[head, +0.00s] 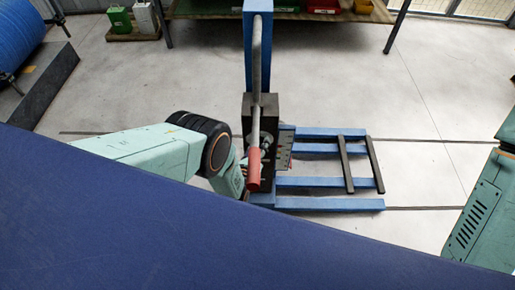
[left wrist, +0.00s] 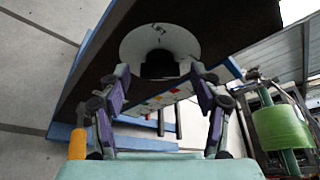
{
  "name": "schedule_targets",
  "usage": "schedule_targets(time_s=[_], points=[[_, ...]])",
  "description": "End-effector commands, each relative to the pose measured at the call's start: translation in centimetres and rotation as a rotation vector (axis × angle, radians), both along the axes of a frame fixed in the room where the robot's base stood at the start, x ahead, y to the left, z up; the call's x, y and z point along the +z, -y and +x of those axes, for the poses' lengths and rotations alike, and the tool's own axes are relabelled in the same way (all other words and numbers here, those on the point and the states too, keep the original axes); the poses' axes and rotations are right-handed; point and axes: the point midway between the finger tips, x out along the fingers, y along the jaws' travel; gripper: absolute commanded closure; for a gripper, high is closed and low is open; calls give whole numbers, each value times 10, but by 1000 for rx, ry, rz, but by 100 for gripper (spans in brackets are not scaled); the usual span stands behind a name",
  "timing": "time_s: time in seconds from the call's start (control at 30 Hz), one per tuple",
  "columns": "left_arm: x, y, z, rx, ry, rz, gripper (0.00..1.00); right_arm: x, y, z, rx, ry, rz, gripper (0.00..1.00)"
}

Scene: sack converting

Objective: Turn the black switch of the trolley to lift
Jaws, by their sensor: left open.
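The trolley (head: 330,204) stands ahead of me, with blue fork legs, a blue mast and a dark box at the mast. In the left wrist view the black switch (left wrist: 160,65) sits on a round white plate (left wrist: 194,45) on the dark face of the box. The switch is hidden in the head view. My left gripper (head: 236,179) is beside the box; its tips are partly hidden behind the lever. In the left wrist view my left gripper (left wrist: 161,72) is open, its fingers apart on either side of the switch. I cannot tell whether they touch it. My right gripper is out of view.
A grey lever with a red grip (head: 254,170) hangs close to my left gripper. A dark blue surface (head: 150,225) fills the near left. Two dark bars (head: 345,163) lie across the forks. A shelf (head: 215,10) stands behind. Floor is free right of the trolley.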

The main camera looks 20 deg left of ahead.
Motion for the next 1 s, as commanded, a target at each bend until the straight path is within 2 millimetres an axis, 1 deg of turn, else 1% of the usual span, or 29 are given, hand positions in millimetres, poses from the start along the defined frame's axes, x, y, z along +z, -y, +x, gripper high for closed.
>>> schedule_targets(time_s=[0.13, 0.77, 1.0], points=[[0, 0, -1, -1, -1, 0, 36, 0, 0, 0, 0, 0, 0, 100], [0, 0, -1, -1, -1, 0, 89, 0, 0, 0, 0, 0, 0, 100], [-1, 0, -2, -1, 4, -18, 90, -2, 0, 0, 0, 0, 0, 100]])
